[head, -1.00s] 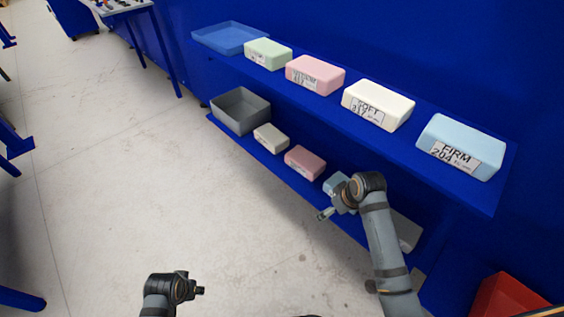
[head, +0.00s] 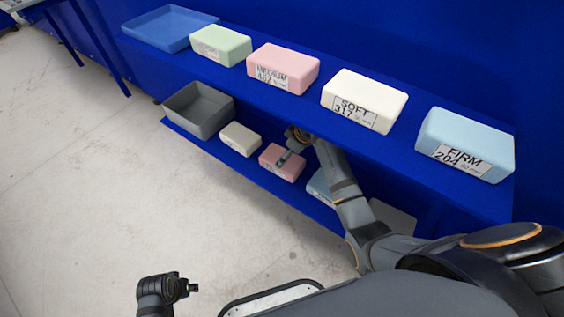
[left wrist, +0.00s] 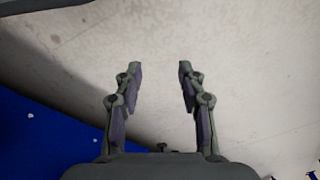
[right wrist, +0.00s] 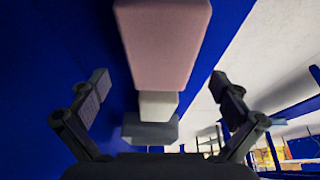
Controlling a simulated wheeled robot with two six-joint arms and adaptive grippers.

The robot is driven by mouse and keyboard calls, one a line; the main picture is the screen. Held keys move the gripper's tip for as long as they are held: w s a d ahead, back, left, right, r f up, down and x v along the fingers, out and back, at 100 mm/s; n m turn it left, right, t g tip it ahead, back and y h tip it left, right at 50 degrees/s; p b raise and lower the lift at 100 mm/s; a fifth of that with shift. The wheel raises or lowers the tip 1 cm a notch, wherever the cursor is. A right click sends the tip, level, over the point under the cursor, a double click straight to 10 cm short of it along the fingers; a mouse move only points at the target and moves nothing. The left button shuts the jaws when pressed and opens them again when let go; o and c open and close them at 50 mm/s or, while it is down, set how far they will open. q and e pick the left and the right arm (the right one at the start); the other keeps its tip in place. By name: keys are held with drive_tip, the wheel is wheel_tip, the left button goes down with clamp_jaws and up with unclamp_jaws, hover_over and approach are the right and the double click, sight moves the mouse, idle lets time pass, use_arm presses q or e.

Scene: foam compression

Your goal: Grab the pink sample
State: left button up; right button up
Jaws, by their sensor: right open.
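A small pink block (head: 290,172) lies on the lower shelf, and a larger pink block (head: 284,69) with a printed label sits on the upper shelf. My right gripper (head: 284,158) is at the lower pink block and partly covers it in the head view. In the right wrist view the right gripper (right wrist: 160,88) is open, with the pink block (right wrist: 163,42) ahead, between the lines of its fingers; contact cannot be told. My left gripper (head: 194,288) is open and empty over the floor; it also shows in the left wrist view (left wrist: 158,68).
The lower shelf (head: 200,136) also holds a grey bin (head: 180,118), a cream block (head: 240,139) and a blue block (head: 319,187). The upper shelf carries a blue tray (head: 165,38) and green, white and light blue blocks. Floor at left is clear.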

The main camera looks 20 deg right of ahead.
drive_tip(key=b+x, duration=0.2)
drive_tip(key=x, duration=0.3)
drive_tip(key=shift+a, duration=0.1)
use_arm(q)
wheel_tip(320, 180, up, 8)
drive_tip(key=d, duration=0.1)
drive_tip(key=shift+s+d+f, duration=0.2)
drive_tip(key=shift+s+d, duration=0.05)
use_arm(e)
drive_tip(key=c, duration=0.7)
